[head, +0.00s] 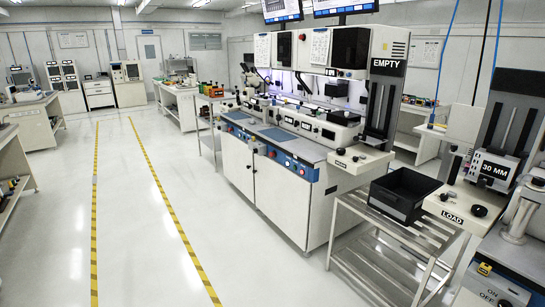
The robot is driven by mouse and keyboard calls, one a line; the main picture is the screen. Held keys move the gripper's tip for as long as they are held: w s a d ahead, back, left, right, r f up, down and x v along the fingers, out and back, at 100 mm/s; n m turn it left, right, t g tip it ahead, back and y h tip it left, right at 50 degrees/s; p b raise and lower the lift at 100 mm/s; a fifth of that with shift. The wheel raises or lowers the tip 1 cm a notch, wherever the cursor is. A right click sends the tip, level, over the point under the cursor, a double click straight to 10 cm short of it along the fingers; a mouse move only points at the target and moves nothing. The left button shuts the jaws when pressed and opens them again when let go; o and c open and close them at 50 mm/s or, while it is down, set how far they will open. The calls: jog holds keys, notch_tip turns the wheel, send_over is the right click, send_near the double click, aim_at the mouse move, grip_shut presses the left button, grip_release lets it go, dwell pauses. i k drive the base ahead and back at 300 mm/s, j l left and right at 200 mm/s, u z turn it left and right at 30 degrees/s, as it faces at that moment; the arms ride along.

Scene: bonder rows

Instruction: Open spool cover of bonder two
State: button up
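A row of cream and white bonder machines (275,185) with blue trim stands right of centre. I cannot read a number that marks bonder two. Dark square panels sit on the upper housings, one at the right end (350,49) and one further left (261,50). I cannot tell whether either is a spool cover, or whether it is open or shut. A sign reading EMPTY (388,67) is on the tall right-end column. My gripper is not in view.
A black bin (402,195) sits on a metal rack (385,250) right of the bonders. A unit with a 30 MM display (494,170) and a LOAD shelf (465,208) stands at the right edge. The white floor (165,215) with two yellow-black tape lines is clear at left.

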aim_at(349, 45)
jog(key=i, duration=2)
jog(key=i+z, duration=0.1)
jog(key=i, duration=0.5)
jog(key=i+j+z, duration=0.1)
jog(key=i, duration=0.55)
jog(key=i+j+z, duration=0.1)
jog(key=i, duration=0.5)
jog(key=j, duration=0.1)
